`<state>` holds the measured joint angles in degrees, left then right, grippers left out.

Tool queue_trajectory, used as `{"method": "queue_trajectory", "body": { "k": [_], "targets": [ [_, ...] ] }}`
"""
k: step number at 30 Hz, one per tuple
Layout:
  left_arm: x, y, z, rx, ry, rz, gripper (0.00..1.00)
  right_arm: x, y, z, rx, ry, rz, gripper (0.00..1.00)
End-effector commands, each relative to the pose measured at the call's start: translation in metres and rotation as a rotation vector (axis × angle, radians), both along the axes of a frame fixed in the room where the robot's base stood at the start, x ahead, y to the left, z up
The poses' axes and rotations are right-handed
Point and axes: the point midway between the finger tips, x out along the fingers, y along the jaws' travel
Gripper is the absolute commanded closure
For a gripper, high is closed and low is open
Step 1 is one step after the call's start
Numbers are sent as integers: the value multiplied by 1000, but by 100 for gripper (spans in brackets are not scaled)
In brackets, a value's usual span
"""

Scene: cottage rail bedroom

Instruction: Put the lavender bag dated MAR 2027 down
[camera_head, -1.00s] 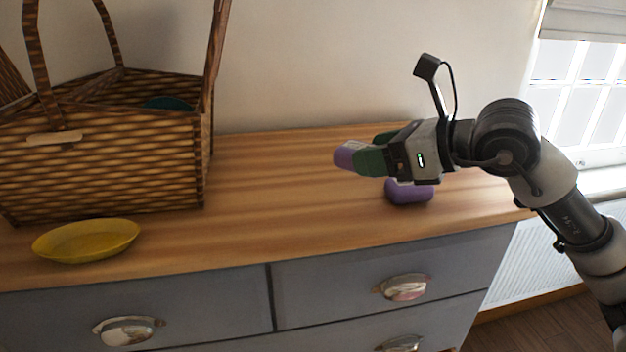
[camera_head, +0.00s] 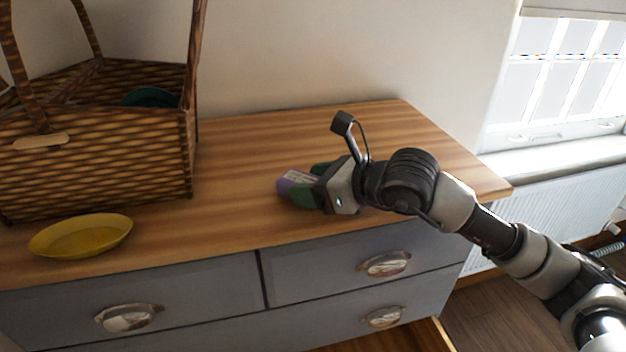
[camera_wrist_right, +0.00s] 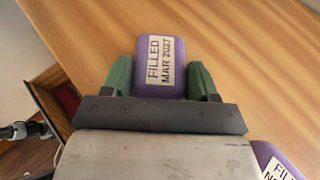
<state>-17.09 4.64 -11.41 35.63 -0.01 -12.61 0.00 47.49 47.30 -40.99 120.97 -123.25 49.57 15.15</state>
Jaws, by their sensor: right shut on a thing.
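A purple lavender bag (camera_wrist_right: 160,66) shows in the right wrist view with a white label reading FILLED MAR 2027. My right gripper (camera_wrist_right: 162,80) is shut on it, one green finger on each side. In the head view the bag (camera_head: 288,184) sticks out to the left of my right gripper (camera_head: 307,187), low over the wooden dresser top (camera_head: 240,160). I cannot tell whether it touches the wood. A second purple bag (camera_wrist_right: 275,162) shows in the lower right corner of the right wrist view, its label cut off; my arm hides it in the head view. My left gripper is not in view.
A wicker basket (camera_head: 100,165) with a teal item (camera_head: 152,97) inside stands at the left of the dresser. A yellow dish (camera_head: 82,236) lies in front of it. The wood between basket and gripper is clear. A drawer below (camera_head: 400,340) seems partly open.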

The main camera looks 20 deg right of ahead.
Motion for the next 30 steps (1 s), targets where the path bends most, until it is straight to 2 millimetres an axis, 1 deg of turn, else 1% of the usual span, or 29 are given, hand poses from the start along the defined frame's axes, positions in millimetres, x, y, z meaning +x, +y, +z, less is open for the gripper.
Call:
{"method": "queue_trajectory", "body": {
  "k": [4, 5, 9, 16, 20, 21, 23, 30],
  "targets": [
    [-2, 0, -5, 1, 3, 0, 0, 0, 0, -3, 1, -1, 0, 64],
    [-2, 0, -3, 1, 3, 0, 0, 0, 0, -2, 1, -1, 0, 37],
    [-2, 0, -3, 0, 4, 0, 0, 0, 0, -1, 0, 0, 0, 16],
    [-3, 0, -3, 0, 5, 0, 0, 0, 0, -1, 0, 0, 0, 16],
    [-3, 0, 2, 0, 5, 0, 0, 0, -1, 3, 0, 0, -1, 16],
    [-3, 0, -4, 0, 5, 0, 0, -3, -4, 1, 0, -2, -1, 16],
    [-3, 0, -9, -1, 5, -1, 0, -9, -11, 3, -1, -4, -3, 16],
    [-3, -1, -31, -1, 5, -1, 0, -44, -45, 21, -4, -4, -4, 16]
  ]
}}
